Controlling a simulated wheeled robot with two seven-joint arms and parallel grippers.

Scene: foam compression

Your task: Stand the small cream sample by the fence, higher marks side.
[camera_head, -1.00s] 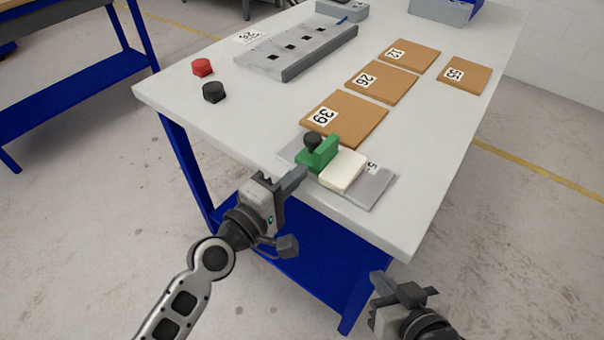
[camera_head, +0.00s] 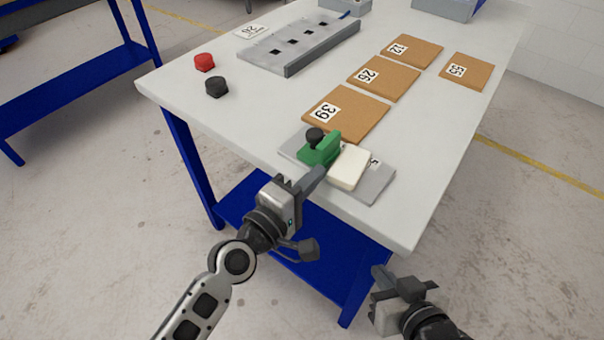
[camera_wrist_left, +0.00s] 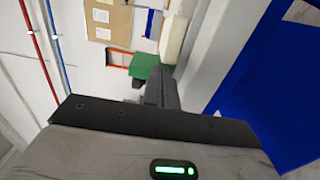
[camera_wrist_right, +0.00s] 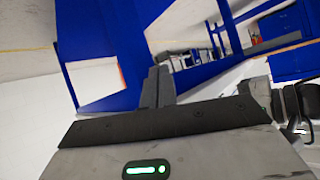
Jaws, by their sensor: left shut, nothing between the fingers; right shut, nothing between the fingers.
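The small cream sample (camera_head: 349,168) is a pale block on a grey plate (camera_head: 376,184) at the table's near end. It also shows in the left wrist view (camera_wrist_left: 174,36). A green block with a black knob (camera_head: 322,150) is on the plate just left of the sample. My left gripper (camera_head: 321,171) is shut and empty, its tips close to the near sides of both; I cannot tell whether they touch. My right gripper (camera_head: 377,271) is shut and empty, off the table's near edge. I cannot tell which part is the fence or read its marks.
Brown pads numbered 39 (camera_head: 346,113), 26 (camera_head: 384,78), 12 (camera_head: 414,50) and 55 (camera_head: 465,71) lie farther back. A grey slotted fixture (camera_head: 300,46) and red (camera_head: 204,62) and black (camera_head: 216,87) knobs are to the left. The table's right side is clear.

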